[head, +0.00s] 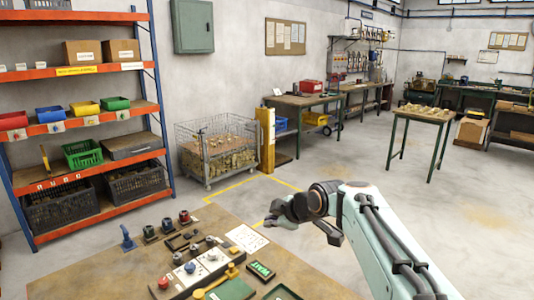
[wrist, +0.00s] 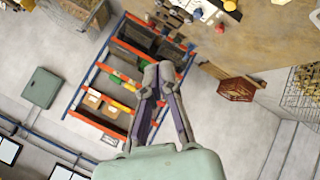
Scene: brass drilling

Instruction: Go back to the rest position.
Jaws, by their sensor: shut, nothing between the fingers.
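My gripper (head: 274,217) is raised over the right part of the workbench (head: 215,228) in the head view, with its fingers pointing left. In the wrist view my gripper (wrist: 158,76) has its two fingertips together, with nothing between them. It is clear of the things on the bench. My pale green arm comes in from the lower right of the head view.
The bench holds a control panel (head: 193,266), a green-topped block (head: 262,270), a white sheet (head: 247,238) and small fixtures. An orange shelf rack (head: 90,126) with bins stands left. A wire cage (head: 217,150) stands behind the bench. Open floor lies to the right.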

